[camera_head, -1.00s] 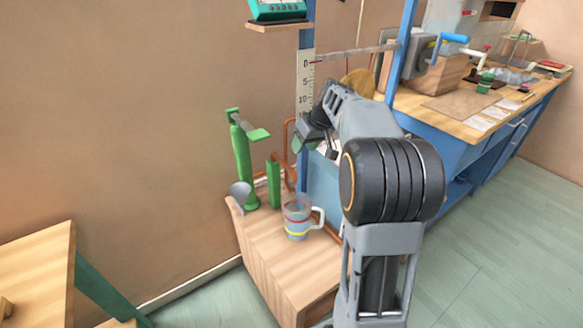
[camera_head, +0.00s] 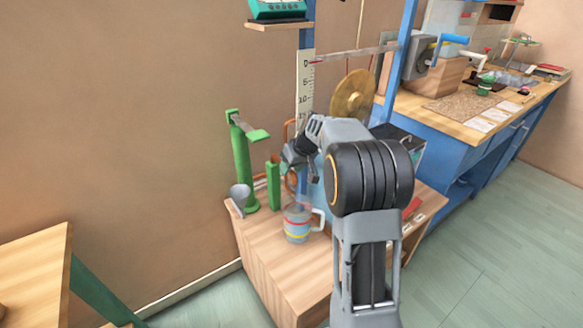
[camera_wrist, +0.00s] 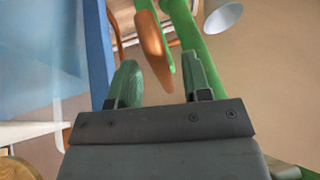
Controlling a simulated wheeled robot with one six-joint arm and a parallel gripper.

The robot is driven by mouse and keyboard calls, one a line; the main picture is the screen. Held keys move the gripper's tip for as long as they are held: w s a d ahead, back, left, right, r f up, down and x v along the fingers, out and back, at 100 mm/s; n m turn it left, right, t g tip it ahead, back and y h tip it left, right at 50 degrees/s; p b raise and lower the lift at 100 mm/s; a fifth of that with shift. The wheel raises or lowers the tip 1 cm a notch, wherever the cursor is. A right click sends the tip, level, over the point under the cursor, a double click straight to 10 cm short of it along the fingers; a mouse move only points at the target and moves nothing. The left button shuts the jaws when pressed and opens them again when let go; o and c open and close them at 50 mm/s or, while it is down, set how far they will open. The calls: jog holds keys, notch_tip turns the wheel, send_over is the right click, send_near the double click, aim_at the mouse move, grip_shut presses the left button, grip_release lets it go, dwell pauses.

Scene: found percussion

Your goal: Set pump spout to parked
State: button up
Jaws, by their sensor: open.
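The green pump (camera_head: 243,165) stands on the wooden cabinet against the wall, with a flat lever at its top. Beside it is a shorter green upright (camera_head: 273,185). In the wrist view an orange-brown piece, apparently the spout (camera_wrist: 154,48), reaches toward the space between my green fingertips, next to a green bar (camera_wrist: 188,30). My gripper (camera_wrist: 163,78) is open, with the spout's end just ahead of the gap and nothing held. In the head view my gripper (camera_head: 288,166) is beside the short upright, its fingers partly hidden.
A striped mug (camera_head: 297,222) stands on the cabinet top (camera_head: 265,245), near the front of the pump. A grey cone-shaped cup (camera_head: 240,197) is at the pump's foot. A blue post, a scale strip (camera_head: 305,85) and a brass disc (camera_head: 353,95) stand behind my arm.

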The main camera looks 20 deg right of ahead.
jog(key=shift+c, duration=0.2)
grip_shut()
